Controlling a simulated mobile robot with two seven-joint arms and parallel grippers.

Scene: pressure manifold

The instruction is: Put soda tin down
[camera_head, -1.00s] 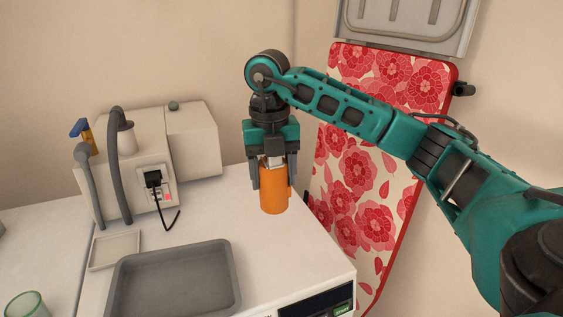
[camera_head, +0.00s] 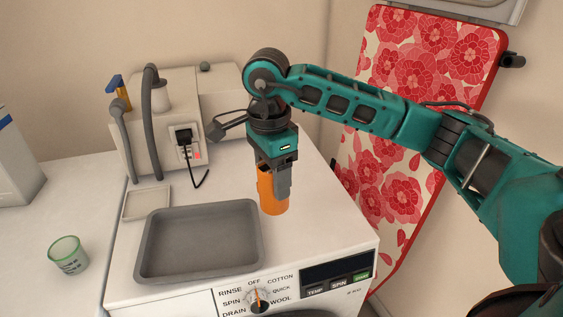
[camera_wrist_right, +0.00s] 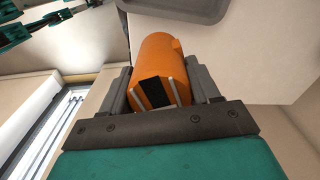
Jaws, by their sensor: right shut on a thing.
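The soda tin is an orange cylinder (camera_head: 272,194), upright or nearly so over the right part of the white machine top (camera_head: 317,222). I cannot tell whether its base touches the top. My right gripper (camera_head: 275,185) points down and is shut on the tin's upper part, with a finger covering part of its side. In the right wrist view the orange tin (camera_wrist_right: 160,62) lies between the two grey fingers, with a dark patch at its near end. My left gripper is not in view.
A grey tray (camera_head: 150,245) and a small pale dish (camera_head: 146,204) lie left of the tin. A beige device (camera_head: 160,135) with hoses and a plug stands behind. A green-rimmed glass (camera_head: 68,256) is at far left. A red floral board (camera_head: 405,150) leans at right.

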